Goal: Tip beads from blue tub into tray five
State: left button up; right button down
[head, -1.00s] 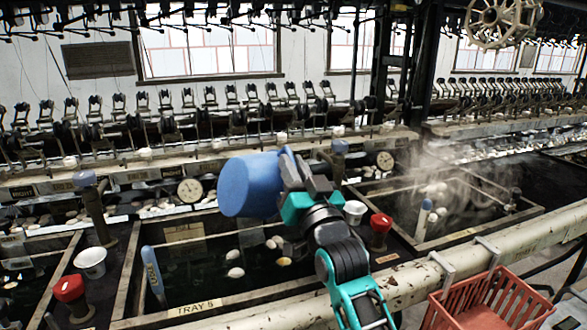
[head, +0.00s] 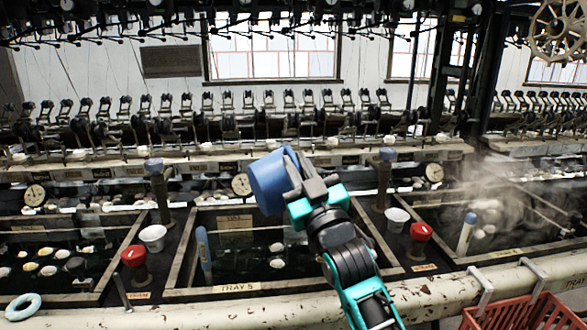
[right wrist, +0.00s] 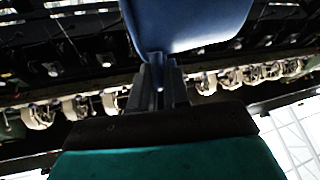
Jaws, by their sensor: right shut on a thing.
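The blue tub (head: 272,182) is in the air over tray five (head: 290,285), leaning to one side. My right gripper (head: 300,182) is shut on the tub at its right side. In the right wrist view the tub (right wrist: 190,22) fills the top, with the gripper fingers (right wrist: 160,85) against its edge. The inside of the tub is hidden, so I cannot see its beads, and none are seen falling. Tray five is a dark basin marked TRAY 5, with pale cocoons in it. My left gripper is not in view.
Red-capped valves (head: 133,257) (head: 420,232) and white cups (head: 153,237) (head: 397,218) stand on both sides of tray five. A blue thermometer-like stick (head: 204,250) leans at its left. A pale pipe (head: 440,297) runs along the front. Steam rises from the basin at right.

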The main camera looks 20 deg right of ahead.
pick_arm(q)
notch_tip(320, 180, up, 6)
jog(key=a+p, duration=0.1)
jog(key=p, duration=0.7)
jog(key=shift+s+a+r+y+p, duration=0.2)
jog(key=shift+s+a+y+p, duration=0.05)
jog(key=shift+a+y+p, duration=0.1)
pick_arm(e)
jog(key=a+f+n+g+y, duration=0.5)
jog(key=a+n+y, duration=0.3)
jog(key=n, duration=1.2)
jog(key=shift+a+f+n+g, duration=0.2)
jog(key=shift+a+n+g, duration=0.15)
jog(key=shift+a, duration=0.85)
